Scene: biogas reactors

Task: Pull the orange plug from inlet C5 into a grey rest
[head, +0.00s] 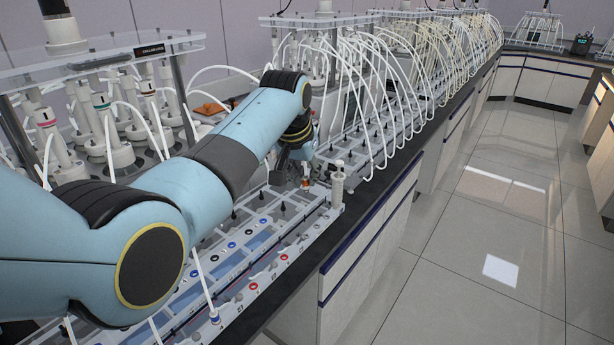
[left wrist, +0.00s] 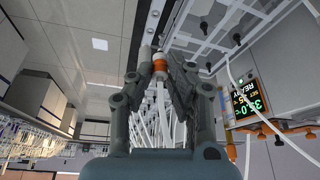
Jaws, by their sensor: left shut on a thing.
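My left gripper (head: 294,166) reaches down over the bench rack (head: 255,235) in the head view, partly hidden by its own wrist. A small orange plug (head: 306,184) shows just beneath its fingertips. In the left wrist view, the left gripper (left wrist: 160,72) is shut on the orange plug (left wrist: 160,65), which has a white part next to its orange band. I cannot tell whether the plug still touches an inlet or is clear of it. The label C5 cannot be read, and I cannot make out which part is a grey rest. My right gripper is not in view.
A white bottle-like fitting (head: 337,186) stands close to the right of my left gripper. Many white tubes (head: 385,90) arch over the racks behind. Reactors (head: 110,130) under a clear plate stand at the left. A lit display (left wrist: 246,97) shows in the left wrist view.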

